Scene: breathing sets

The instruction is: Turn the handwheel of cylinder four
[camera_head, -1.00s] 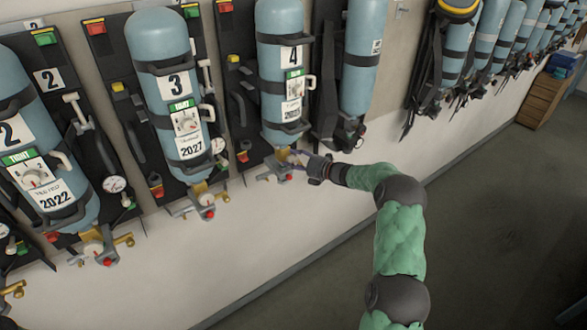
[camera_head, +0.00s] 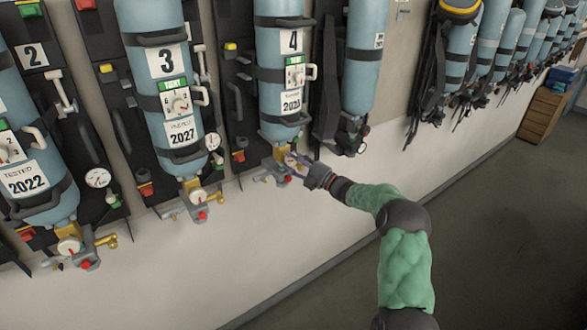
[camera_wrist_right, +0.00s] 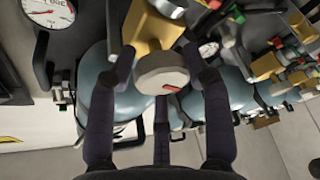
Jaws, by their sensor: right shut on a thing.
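Cylinder four (camera_head: 280,75) is a blue cylinder with a "4" label, hanging valve-down on its dark backboard. Its brass valve (camera_head: 281,152) is at the lower end. My right gripper (camera_head: 291,160) is at this valve, reaching in from the right. In the right wrist view, a round grey handwheel (camera_wrist_right: 162,74) with a red mark sits between the fingers of my right gripper (camera_wrist_right: 165,78), which are shut on it. The brass valve body (camera_wrist_right: 152,35) is behind the handwheel. In the head view the fingers largely hide the handwheel. My left gripper is not in view.
Cylinder three (camera_head: 165,75) hangs to the left, with its own valve and gauge below. Another blue cylinder (camera_head: 362,60) hangs close on the right. A pressure gauge (camera_wrist_right: 48,12) shows in the wrist view. The floor (camera_head: 490,210) at the right is clear.

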